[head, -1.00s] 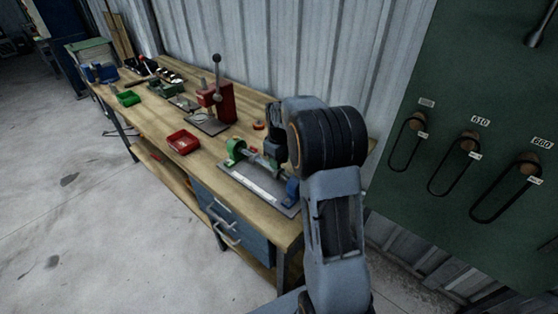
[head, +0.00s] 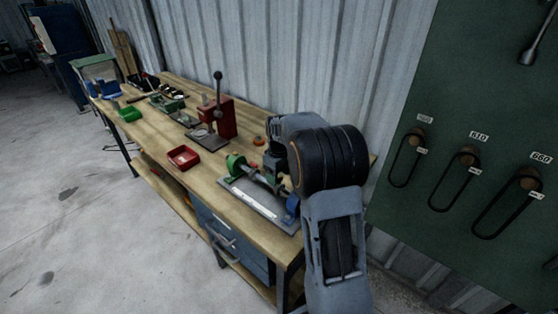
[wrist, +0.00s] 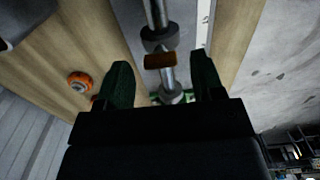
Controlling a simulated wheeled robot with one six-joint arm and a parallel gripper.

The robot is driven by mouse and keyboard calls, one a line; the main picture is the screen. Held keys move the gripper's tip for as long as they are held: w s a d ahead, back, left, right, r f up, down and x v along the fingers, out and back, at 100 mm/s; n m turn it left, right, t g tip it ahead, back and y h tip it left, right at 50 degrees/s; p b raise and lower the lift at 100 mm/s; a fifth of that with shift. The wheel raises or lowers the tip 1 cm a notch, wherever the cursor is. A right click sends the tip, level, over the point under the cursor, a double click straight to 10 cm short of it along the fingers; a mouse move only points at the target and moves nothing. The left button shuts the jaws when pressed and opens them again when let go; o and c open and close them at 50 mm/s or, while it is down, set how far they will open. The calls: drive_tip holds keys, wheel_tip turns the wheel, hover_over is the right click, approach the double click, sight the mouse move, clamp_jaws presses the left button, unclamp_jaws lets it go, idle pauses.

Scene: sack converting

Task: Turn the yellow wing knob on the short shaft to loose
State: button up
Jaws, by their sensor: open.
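A metal shaft (wrist: 154,12) with grey collars runs up the wrist view. A small brown-orange bar (wrist: 160,61) lies across it, likely the wing knob, though its yellow is not clear in this light. My gripper (wrist: 160,68) is open, one dark finger on each side of the shaft, with the bar between the fingertips. I cannot tell whether the fingers touch it. In the head view the shaft's fixture, with a green end block (head: 236,165) and a blue end block (head: 292,206), sits on a grey plate (head: 252,200). My arm hides part of it.
On the wooden bench, a red tray (head: 183,157) and a red lever press (head: 222,118) stand left of the fixture. An orange ring (wrist: 80,82) lies beside the shaft. A green board (head: 480,110) with hanging belts is at right. Bare bench lies in front of the tray.

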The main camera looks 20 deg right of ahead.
sight(279, 178)
wheel_tip(279, 178, up, 13)
idle(0.4)
drive_tip(key=shift+f, duration=0.1)
idle(0.3)
